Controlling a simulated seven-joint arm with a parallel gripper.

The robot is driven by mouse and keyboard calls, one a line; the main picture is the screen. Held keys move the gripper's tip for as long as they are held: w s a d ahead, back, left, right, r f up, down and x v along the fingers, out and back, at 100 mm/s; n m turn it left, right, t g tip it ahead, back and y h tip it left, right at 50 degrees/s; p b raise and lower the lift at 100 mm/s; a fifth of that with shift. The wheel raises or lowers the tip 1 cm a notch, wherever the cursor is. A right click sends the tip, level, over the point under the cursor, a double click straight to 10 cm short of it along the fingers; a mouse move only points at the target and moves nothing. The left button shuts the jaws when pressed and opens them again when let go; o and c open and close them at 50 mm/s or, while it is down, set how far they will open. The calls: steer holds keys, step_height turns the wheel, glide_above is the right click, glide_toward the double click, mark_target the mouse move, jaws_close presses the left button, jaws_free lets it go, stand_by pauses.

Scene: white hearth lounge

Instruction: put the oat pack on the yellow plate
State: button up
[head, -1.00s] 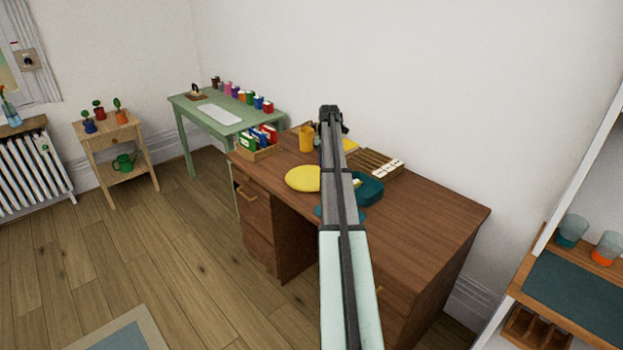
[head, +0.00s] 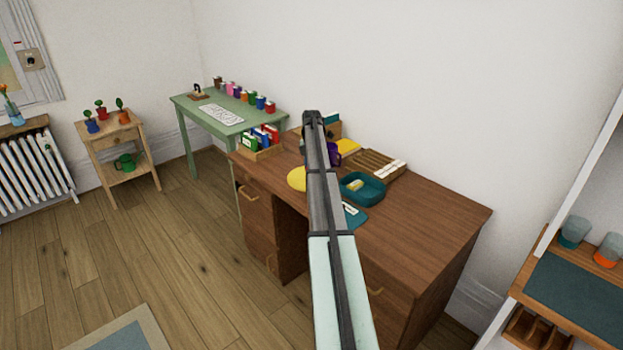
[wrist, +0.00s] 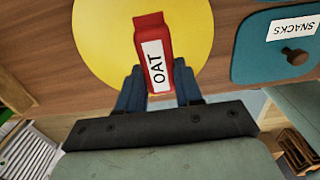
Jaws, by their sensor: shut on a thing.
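The oat pack (wrist: 154,55) is red with a white OAT label. In the wrist view my gripper (wrist: 159,88) is shut on its lower part, a blue finger on each side. Behind the pack is the yellow plate (wrist: 100,35), and the pack's upper part overlaps it in the picture. I cannot tell whether the pack touches the plate. In the head view the left part of the yellow plate (head: 297,179) shows on the brown desk. My arm hides the rest of the plate, the pack and my fingers there.
Right of my arm on the desk (head: 430,210) are a teal tray (head: 376,193), a purple mug (head: 336,158), a wooden rack (head: 365,160) and a teal SNACKS board (wrist: 250,62). A box of books (head: 262,152) stands at the desk's left end. The desk's right side is clear.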

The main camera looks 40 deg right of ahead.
steer(key=shift+f, duration=2.9)
steer(key=shift+f, duration=0.1)
steer(key=o, duration=1)
steer(key=shift+o, duration=0.2)
step_height(320, 180, up, 12)
steer(key=shift+r, duration=0.15)
